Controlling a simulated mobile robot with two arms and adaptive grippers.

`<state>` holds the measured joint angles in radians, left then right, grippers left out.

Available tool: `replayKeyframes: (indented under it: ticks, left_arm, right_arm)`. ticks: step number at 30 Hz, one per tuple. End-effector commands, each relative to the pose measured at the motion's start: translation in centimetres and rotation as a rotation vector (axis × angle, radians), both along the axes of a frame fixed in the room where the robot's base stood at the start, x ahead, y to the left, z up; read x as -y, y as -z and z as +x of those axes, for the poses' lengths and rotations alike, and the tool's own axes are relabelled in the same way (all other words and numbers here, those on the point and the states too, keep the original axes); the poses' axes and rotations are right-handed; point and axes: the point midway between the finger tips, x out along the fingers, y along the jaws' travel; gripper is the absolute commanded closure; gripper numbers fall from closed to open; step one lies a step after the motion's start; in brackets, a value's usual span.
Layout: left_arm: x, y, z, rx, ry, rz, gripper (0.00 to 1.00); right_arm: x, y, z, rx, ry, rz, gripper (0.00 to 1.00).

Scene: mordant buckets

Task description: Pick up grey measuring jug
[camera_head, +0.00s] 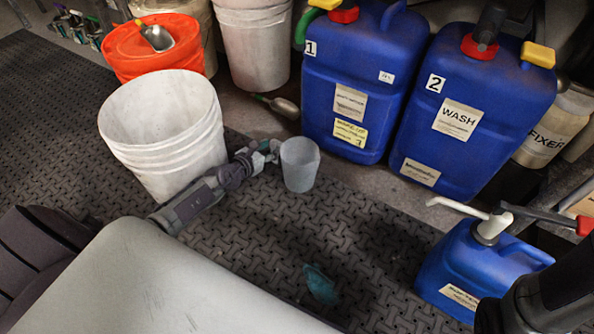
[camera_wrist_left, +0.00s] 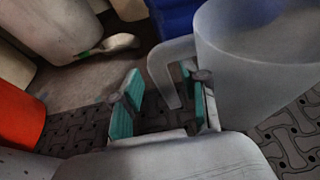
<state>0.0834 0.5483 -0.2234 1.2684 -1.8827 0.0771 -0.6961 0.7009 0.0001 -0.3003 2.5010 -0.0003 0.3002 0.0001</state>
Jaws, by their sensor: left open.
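The grey measuring jug (camera_head: 300,165) stands upright on the dark patterned floor mat, in front of the blue container marked 1. In the left wrist view the jug (camera_wrist_left: 262,75) fills the right side, and its handle (camera_wrist_left: 160,68) points left. My left gripper (camera_head: 268,150) is open at the jug's left side. In the left wrist view its teal-padded fingers (camera_wrist_left: 165,105) are apart, and the lower handle shows between them in the picture. I cannot tell whether a finger touches the jug. My right gripper is not in view.
A white bucket (camera_head: 165,125) stands close left of my left arm, with an orange-lidded bucket (camera_head: 155,48) behind it. Two large blue containers (camera_head: 365,80) (camera_head: 470,110) stand behind. A smaller blue container (camera_head: 475,265) is at right. A teal item (camera_head: 320,285) lies on the mat.

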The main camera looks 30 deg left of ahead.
Motion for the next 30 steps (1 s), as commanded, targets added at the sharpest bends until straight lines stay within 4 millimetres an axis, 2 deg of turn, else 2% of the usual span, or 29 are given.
replayKeyframes:
  ticks: [1,3,12,20,30]
  left_arm:
    - [0.1,0.7,0.7,0.002,-0.001,-0.002,0.56]
    - [0.1,0.8,1.4,0.001,-0.001,-0.002,0.56]
    - [0.2,0.7,1.7,-0.001,0.001,-0.001,0.56]
    - [0.2,0.7,1.7,-0.001,0.0,0.0,0.99]
    - [0.1,0.7,1.7,-0.001,0.001,0.002,1.0]
  right_arm:
    - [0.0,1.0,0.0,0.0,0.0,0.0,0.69]
    - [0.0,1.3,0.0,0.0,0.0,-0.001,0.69]
    - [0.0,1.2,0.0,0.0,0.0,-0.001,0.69]
    - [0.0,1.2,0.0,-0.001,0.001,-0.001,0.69]
    - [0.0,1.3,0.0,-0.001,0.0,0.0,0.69]
